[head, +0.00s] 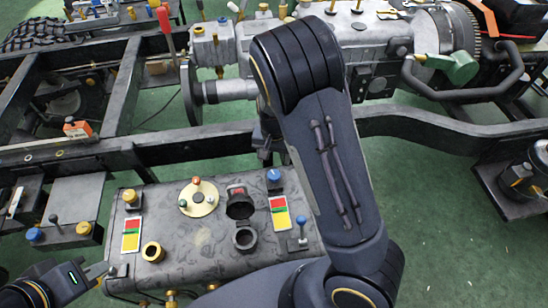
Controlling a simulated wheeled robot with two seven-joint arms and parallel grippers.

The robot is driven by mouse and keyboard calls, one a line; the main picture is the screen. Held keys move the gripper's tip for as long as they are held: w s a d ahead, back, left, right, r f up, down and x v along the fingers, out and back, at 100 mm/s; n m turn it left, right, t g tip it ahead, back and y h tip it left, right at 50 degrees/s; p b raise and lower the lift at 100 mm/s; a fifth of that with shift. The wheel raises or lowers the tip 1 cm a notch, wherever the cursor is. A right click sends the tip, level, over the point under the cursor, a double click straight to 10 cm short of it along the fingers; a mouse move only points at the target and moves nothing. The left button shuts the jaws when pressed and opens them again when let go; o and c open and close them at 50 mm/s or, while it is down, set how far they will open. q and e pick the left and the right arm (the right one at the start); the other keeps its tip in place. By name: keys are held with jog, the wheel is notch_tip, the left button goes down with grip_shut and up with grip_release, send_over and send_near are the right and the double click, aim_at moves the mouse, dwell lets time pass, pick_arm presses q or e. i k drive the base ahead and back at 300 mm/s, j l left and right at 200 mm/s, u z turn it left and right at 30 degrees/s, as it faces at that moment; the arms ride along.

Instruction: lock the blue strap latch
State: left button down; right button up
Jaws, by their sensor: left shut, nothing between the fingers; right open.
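A blue round cap (273,175) sits on a dark block at the tank's back edge. I cannot tell for sure which blue part is the strap latch. My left gripper (108,270) is shut and empty, beside the tank's left end. My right arm rises across the middle and folds over. Its gripper (270,152) is mostly hidden behind the arm, open, just behind the blue cap.
Red, yellow and green labels (131,235), a cream disc with coloured knobs (199,198) and brass fittings (153,251) crowd the tank top. A dark chassis rail (190,145) runs behind it. A box with another blue cap (35,235) stands left.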

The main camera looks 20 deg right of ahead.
aim_at(301, 220)
jog(key=z, duration=1.3)
jog(key=l+u, duration=0.2)
jog(key=i+j, duration=0.05)
